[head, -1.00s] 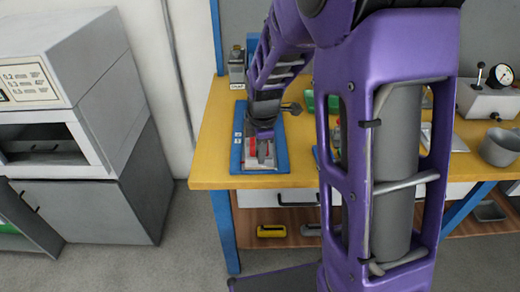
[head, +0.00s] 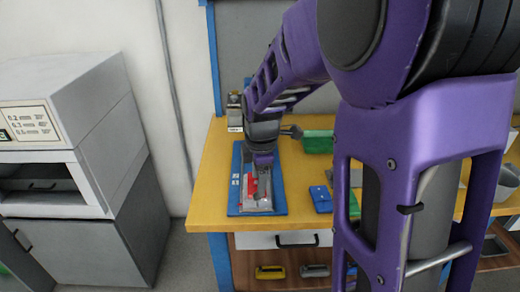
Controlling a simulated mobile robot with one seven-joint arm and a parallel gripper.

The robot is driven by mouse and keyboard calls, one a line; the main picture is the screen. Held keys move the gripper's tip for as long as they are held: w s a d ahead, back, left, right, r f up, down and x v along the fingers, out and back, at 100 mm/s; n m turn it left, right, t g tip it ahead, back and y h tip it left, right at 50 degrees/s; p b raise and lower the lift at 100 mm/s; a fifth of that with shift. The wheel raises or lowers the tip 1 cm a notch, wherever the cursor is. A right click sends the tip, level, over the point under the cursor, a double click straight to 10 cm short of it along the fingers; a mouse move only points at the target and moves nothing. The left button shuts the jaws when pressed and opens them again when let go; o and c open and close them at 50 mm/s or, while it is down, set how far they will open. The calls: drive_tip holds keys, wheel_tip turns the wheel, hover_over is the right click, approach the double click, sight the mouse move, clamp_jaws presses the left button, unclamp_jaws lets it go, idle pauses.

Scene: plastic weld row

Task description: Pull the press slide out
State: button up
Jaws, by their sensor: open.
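No part is plainly marked as the press slide. A grey machine (head: 62,128) at the left has an open slot, and a dark handle-like bar (head: 42,185) shows inside it. On the bench, a long blue plate (head: 236,205) carries a small grey and red fixture (head: 257,204). My gripper (head: 263,165) is at the far end of this fixture, pointing down over the blue plate. It is open, and nothing is seen held in it. The fingertips are partly hidden by my wrist, so I cannot tell whether they touch the fixture.
The yellow bench (head: 209,190) carries a green box (head: 318,143) and a blue pouch-like item (head: 321,199) right of the plate. A drawer (head: 282,240) is under the bench top. A cabinet door (head: 12,250) stands open at far left. My arm hides much of the bench's right side.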

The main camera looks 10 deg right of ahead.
wheel_tip(320, 180, up, 10)
drive_tip(key=s+p, duration=0.1)
drive_tip(key=s, duration=0.1)
drive_tip(key=shift+r+p, duration=0.25)
drive_tip(key=shift+p, duration=0.05)
